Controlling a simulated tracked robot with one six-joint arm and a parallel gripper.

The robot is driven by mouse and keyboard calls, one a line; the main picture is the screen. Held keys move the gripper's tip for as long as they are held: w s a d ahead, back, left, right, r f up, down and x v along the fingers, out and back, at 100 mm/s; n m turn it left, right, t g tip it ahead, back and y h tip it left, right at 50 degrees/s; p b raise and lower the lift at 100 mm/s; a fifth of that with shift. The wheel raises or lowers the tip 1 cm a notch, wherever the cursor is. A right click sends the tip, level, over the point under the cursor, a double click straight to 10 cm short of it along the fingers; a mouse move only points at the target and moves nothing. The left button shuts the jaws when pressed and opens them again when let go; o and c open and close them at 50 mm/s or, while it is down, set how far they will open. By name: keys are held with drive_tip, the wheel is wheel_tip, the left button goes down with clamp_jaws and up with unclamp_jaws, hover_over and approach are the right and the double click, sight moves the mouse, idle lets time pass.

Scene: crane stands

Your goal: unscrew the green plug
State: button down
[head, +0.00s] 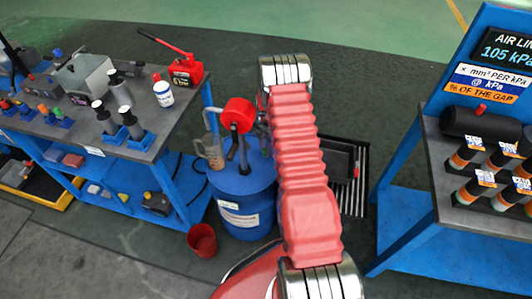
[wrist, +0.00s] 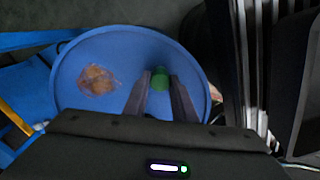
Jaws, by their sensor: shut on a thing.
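The green plug (wrist: 161,78) shows in the wrist view on the top of a blue drum (wrist: 125,45), right of its middle. My gripper (wrist: 160,85) is shut on the green plug, with one dark finger on each side of it. The plug's lower part is hidden by the fingers. In the head view the blue drum (head: 240,205) stands on the floor. My red arm hides the gripper and the plug there.
An orange-brown patch (wrist: 97,79) shows on the drum top. In the head view, a red round-headed device (head: 238,115) is at the drum, with a red bucket (head: 202,240) before it. A tool bench (head: 140,145) stands left and a blue stand (head: 420,215) right.

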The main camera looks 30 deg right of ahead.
drive_tip(key=shift+s+n, duration=0.15)
drive_tip(key=shift+n, duration=0.65)
drive_tip(key=shift+n, duration=2.6)
drive_tip(key=c, duration=1.4)
unclamp_jaws()
drive_tip(key=shift+c, duration=0.7)
drive_tip(key=m, duration=0.3)
drive_tip(key=shift+m, duration=1.2)
